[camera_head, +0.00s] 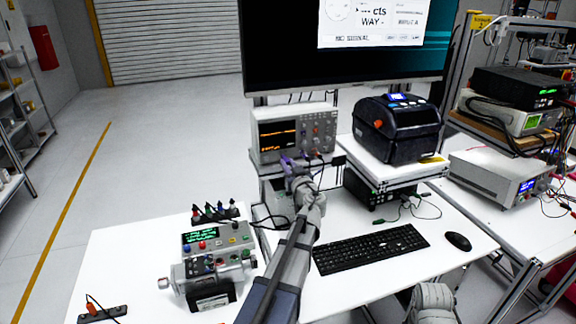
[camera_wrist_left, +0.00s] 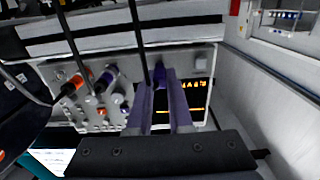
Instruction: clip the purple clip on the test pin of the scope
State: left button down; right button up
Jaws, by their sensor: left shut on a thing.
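The scope (camera_head: 295,128) stands at the back of the table with its lit screen facing me. My left gripper (camera_head: 291,167) is at the lower front of the scope. In the left wrist view, the left gripper's two fingers (camera_wrist_left: 166,108) are shut on the purple clip (camera_wrist_left: 160,76), from which a black lead runs up. The scope's front panel (camera_wrist_left: 190,62) fills the view behind it. Another purple plug (camera_wrist_left: 107,76) and an orange plug (camera_wrist_left: 73,86) sit at the panel beside the knobs. I cannot make out the test pin or whether the clip touches it.
A black printer (camera_head: 397,128) stands right of the scope. A keyboard (camera_head: 370,249) and mouse (camera_head: 458,241) lie in front. A large monitor (camera_head: 345,60) hangs above.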

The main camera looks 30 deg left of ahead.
pick_arm(q)
jog(key=shift+w, duration=0.1)
dwell(0.7)
jog(key=c, duration=0.8)
grip_release()
jog(key=shift+o, duration=0.2)
jog(key=v, duration=0.7)
jog(key=shift+a, duration=0.1)
